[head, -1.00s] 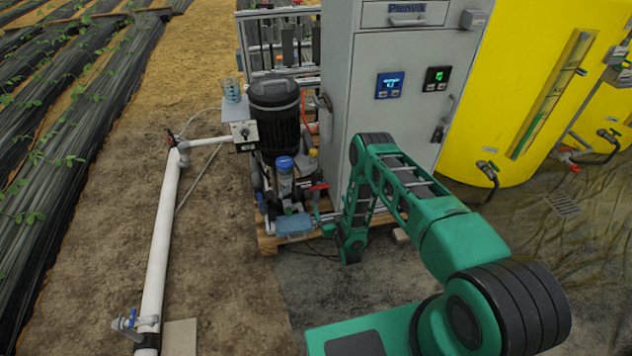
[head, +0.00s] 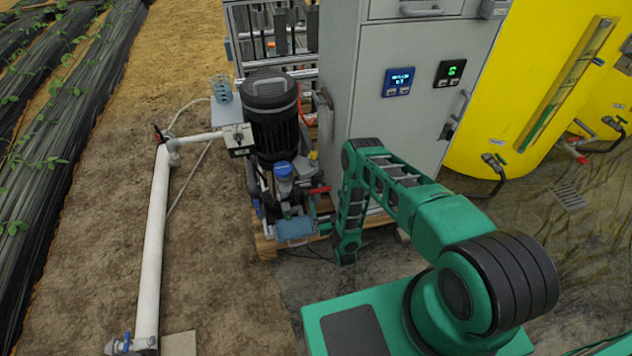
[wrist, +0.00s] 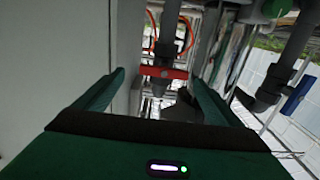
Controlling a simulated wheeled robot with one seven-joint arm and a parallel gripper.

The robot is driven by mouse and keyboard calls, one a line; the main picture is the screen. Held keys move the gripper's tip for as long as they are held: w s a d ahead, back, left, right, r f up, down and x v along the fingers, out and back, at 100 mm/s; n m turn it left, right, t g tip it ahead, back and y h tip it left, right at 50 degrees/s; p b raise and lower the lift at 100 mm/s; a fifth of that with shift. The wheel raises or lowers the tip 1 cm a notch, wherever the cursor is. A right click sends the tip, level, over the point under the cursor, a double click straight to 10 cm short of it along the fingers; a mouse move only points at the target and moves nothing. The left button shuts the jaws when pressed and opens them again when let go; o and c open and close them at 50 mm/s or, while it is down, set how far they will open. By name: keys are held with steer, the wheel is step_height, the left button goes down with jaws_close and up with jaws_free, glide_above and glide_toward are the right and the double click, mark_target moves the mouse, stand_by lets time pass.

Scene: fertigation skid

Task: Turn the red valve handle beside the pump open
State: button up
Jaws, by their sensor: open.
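The red valve handle (head: 320,190) shows as a small red bar just right of the pump (head: 272,115), low by the grey cabinet. In the wrist view the red handle (wrist: 163,72) lies crosswise ahead, between the two green fingers as seen from the camera. My gripper (wrist: 158,78) is open, its fingers on either side of that line of sight. I see nothing held between them; the handle appears to be beyond the tips, though the exact gap is unclear.
The grey cabinet (head: 420,120) stands close on the right, and its wall fills the wrist view's left side. A blue-handled pipe fitting (wrist: 298,92) is at the wrist view's right. A white pipe (head: 155,235) runs along the ground left of the skid. Yellow tanks (head: 540,90) stand far right.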

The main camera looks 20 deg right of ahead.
mark_target(318, 185)
steer(key=w, duration=0.9)
steer(key=shift+w+a, duration=0.35)
steer(key=shift+w, duration=0.05)
steer(key=c, duration=1.1)
steer(key=shift+o, duration=0.2)
steer(key=shift+n, duration=0.3)
steer(key=shift+a+n, duration=0.15)
steer(key=shift+n, duration=2.55)
steer(key=o, duration=1.1)
steer(key=shift+c, duration=0.2)
